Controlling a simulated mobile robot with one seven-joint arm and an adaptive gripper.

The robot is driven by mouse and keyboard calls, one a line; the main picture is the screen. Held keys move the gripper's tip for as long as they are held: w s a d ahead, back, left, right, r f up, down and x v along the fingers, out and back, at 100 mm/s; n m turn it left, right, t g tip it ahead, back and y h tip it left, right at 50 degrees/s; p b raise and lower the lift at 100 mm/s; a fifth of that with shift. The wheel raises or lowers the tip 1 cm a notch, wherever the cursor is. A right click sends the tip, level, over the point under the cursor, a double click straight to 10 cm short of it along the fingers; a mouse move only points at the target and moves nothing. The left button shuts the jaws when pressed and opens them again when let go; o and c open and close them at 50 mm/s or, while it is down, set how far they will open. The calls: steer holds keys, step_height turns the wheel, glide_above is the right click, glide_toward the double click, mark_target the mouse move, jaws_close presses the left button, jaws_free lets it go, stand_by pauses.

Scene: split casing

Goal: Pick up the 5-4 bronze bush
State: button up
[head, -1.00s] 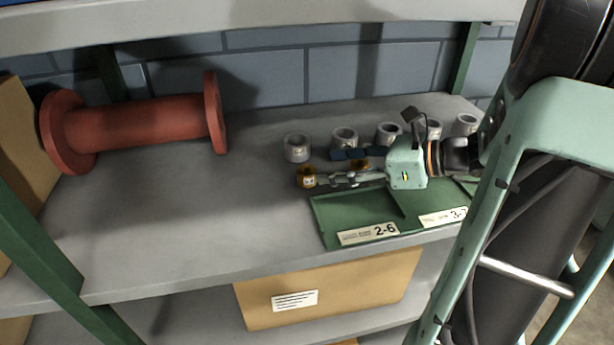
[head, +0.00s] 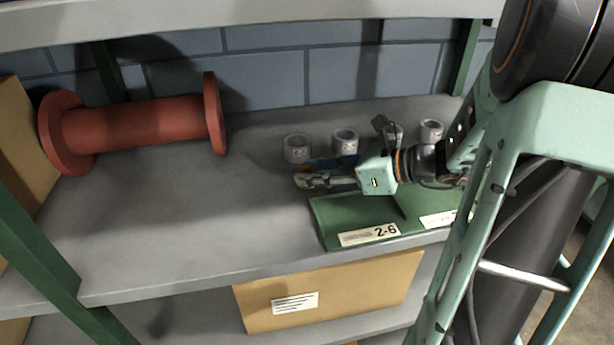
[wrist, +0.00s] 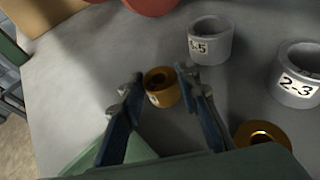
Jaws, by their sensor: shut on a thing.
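A small bronze bush (wrist: 161,88) stands between my fingers in the wrist view; its label is too small to read. My gripper (wrist: 160,77) is shut on it, with one finger on each side. A second bronze bush (wrist: 264,134) sits to the right of my fingers in the wrist view, partly cut off by my gripper body.
Grey bushes stand behind, one marked 5-5 (wrist: 210,40) and one marked 2-3 (wrist: 299,75). The green tray (head: 335,222), labelled 2-6, lies at the shelf front. A red spool (head: 135,124) lies at left. The shelf's left middle (head: 170,210) is clear.

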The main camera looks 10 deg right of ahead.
jaws_close()
steer(key=shift+r, duration=0.1)
